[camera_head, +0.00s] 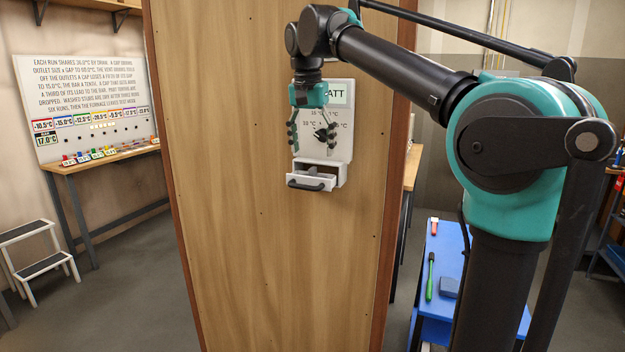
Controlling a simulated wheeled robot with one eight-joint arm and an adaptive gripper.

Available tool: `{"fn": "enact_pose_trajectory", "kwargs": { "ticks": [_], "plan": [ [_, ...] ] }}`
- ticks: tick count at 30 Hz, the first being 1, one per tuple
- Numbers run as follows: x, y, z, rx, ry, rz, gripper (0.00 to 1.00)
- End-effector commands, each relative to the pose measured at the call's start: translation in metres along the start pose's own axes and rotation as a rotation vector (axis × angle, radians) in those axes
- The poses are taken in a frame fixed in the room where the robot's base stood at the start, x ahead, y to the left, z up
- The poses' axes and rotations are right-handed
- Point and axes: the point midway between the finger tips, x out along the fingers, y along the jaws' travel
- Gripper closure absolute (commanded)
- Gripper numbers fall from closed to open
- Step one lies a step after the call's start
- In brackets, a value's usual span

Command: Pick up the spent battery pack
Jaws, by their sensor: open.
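A small white drawer (297,181) with a dark handle stands pulled out at the bottom of the white wall unit (342,112) on the wooden panel. A grey piece (323,175) shows inside the drawer; it could be the spent battery pack, but it is too small to tell. My gripper (312,147) points down above the drawer, in front of the wall unit. Its two fingers are spread and hold nothing. It appears apart from the drawer and the grey piece. The gripper and my arm hide part of the unit's face and its lettering.
The wooden panel (240,260) fills the middle. A blue cart (440,245) at right carries a green screwdriver (430,277) and a grey block (449,287). At left are a bench (105,159), a lettered board (90,75) and a step stool (38,266). Open floor lies between.

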Motion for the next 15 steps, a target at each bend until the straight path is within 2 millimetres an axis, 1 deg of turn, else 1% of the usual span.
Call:
{"fn": "enact_pose_trajectory", "kwargs": {
  "ticks": [1, 3, 8, 10, 15],
  "plan": [
    [0.006, 0.000, 0.000, 0.000, 0.000, 0.000, 0.28],
    [0.013, 0.000, 0.000, 0.000, 0.000, 0.000, 0.28],
    [0.021, 0.000, 0.000, 0.000, 0.000, 0.000, 0.28],
    [0.028, -0.001, 0.000, 0.000, 0.000, 0.000, 0.28],
    [0.053, -0.003, 0.001, 0.000, 0.000, 0.000, 0.28]
  ]
}}
